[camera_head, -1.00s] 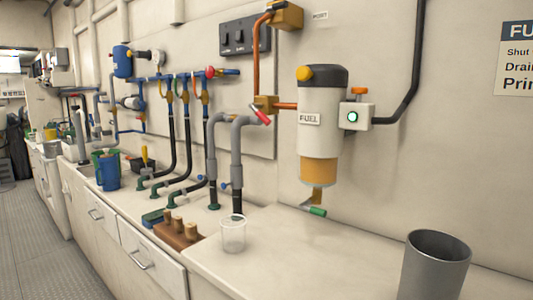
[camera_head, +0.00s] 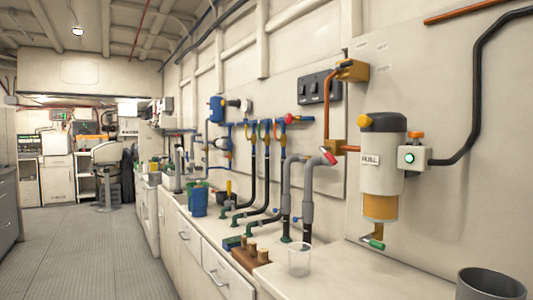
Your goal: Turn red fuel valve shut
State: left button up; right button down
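The red fuel valve handle (camera_head: 328,156) sits on a brass valve body (camera_head: 336,147) on the copper fuel pipe. This pipe runs into the white fuel filter (camera_head: 381,160) with its black and yellow top. The handle slants down to the right from the valve's left side; whether the valve is open or shut I cannot tell. A second red knob (camera_head: 288,118) sits on the blue manifold pipe further left. Neither of my grippers shows in the head view.
A counter (camera_head: 335,270) runs along the right wall. On it stand a clear cup (camera_head: 299,260), a wooden block with pegs (camera_head: 250,258), a grey cylinder (camera_head: 490,284) and a blue jug (camera_head: 198,200). Grey hoses (camera_head: 308,190) rise beside the valve. The floor (camera_head: 90,245) at left is clear.

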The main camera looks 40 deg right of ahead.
aim_at(332, 161)
jog(key=u, duration=0.15)
jog(key=i, duration=1)
jog(key=z, duration=1.5)
